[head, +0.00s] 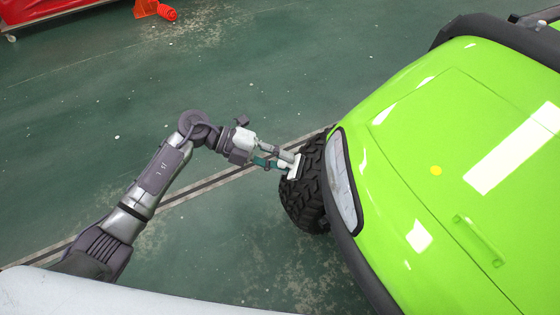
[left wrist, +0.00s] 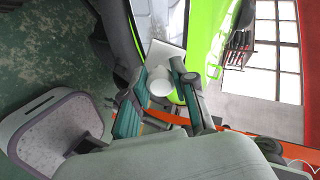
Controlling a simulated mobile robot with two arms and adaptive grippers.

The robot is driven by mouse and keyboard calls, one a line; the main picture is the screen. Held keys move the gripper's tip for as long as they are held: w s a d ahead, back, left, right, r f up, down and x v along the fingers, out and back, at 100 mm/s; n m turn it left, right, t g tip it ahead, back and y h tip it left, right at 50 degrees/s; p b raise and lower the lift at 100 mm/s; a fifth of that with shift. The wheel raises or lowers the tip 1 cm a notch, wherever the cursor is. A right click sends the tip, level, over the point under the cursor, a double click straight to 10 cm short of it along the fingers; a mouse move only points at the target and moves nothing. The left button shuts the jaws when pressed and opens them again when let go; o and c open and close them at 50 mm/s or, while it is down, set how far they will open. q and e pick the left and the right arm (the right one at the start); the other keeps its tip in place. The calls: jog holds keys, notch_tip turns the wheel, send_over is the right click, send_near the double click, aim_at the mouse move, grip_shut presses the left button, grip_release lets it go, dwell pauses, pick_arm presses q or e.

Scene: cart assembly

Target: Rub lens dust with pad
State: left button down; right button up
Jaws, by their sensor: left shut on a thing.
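My left gripper (head: 281,161) is shut on a white pad (head: 294,167). In the left wrist view the pad (left wrist: 168,54) is a flat white square on a round white handle, and the fingers (left wrist: 159,86) close around the handle. The headlight lens (head: 343,180) is a long, pale, curved panel on the front corner of the green cart (head: 420,130). In the head view the pad appears over the tire, left of the lens and apart from it. I cannot make out dust on the lens. My right gripper is not in view.
A black knobby tire (head: 303,195) and the cart's dark bumper edge (head: 362,268) lie close to the left gripper. The green floor (head: 235,60) to the left is open. A red object (head: 40,10) stands far off at top left.

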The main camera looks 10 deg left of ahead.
aim_at(304, 160)
pick_arm(q)
jog(key=shift+w+d+f+n+t+h+b, duration=0.15)
jog(key=shift+w+d+f+n+t+b, duration=0.35)
jog(key=shift+w+d+t, duration=0.2)
jog(key=shift+w+d+f+n+t+h+b, duration=0.1)
jog(key=shift+w+d+f+n+t+b, duration=0.45)
jog(key=shift+d, duration=0.3)
jog(key=shift+w+d+f+n+t+h+b, duration=0.15)
jog(key=shift+w+d+f+n+t+b, duration=0.2)
jog(key=shift+w+d+f+t, duration=0.25)
jog(key=shift+d+f, duration=0.1)
jog(key=shift+d, duration=0.5)
jog(key=shift+x, duration=1)
